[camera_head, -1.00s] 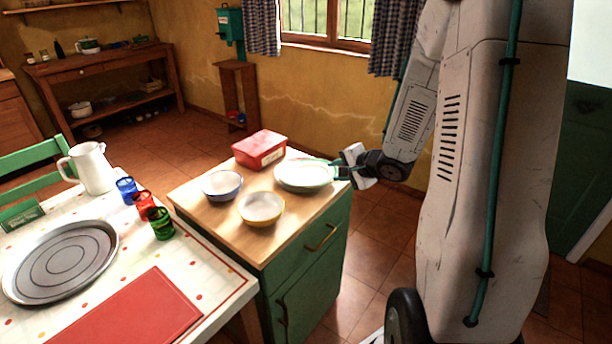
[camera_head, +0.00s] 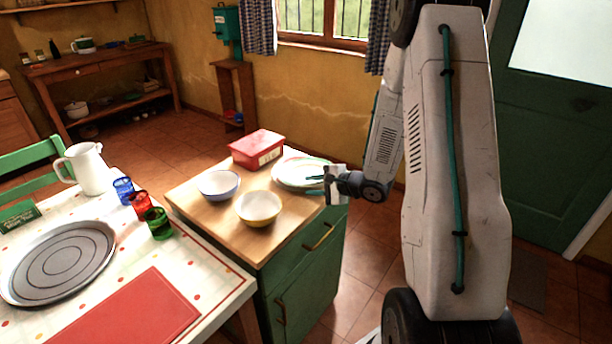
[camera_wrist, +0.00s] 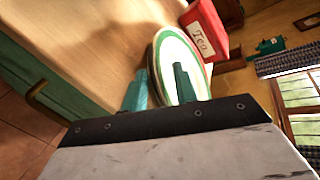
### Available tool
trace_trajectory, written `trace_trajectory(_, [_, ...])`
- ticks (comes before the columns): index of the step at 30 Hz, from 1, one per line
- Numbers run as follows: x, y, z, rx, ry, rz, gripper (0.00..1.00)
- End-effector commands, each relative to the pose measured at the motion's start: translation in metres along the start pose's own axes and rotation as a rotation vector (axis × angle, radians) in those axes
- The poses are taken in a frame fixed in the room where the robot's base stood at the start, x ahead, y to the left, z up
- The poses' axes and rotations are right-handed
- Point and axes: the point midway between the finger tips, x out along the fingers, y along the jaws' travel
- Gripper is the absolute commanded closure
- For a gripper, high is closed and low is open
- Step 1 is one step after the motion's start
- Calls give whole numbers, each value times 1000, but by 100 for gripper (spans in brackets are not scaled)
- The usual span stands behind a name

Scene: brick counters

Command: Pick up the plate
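The plate (camera_head: 292,171), white with a green rim band, lies on the wooden top of the green cabinet, at its back right corner. It also shows in the wrist view (camera_wrist: 171,48), seen at a slant. My gripper (camera_head: 308,185) is at the plate's front right edge. In the wrist view my gripper (camera_wrist: 158,72) has its two teal fingers apart. One finger overlaps the plate's upper face and the other is beside its rim on the cabinet side. I cannot tell whether either finger touches the plate.
A red tea box (camera_head: 257,148) stands close behind the plate. A blue-white bowl (camera_head: 218,185) and a yellow bowl (camera_head: 258,208) stand to its left on the cabinet (camera_head: 205,214). A table with a jug, cups and tray adjoins at left. Floor is clear right of the cabinet.

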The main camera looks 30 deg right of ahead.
Motion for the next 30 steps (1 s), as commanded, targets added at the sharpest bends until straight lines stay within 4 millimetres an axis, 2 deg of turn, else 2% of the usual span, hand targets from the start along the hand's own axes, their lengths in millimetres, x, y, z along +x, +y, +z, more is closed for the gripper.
trace_trajectory(5, [0,0,0,0,1,0,71])
trace_trajectory(9, [0,0,0,0,1,0,100])
trace_trajectory(22, [-2,-3,1,-1,1,-1,100])
trace_trajectory(26, [-6,-14,6,-4,1,-3,100])
trace_trajectory(30, [-16,-33,15,-5,1,-5,100])
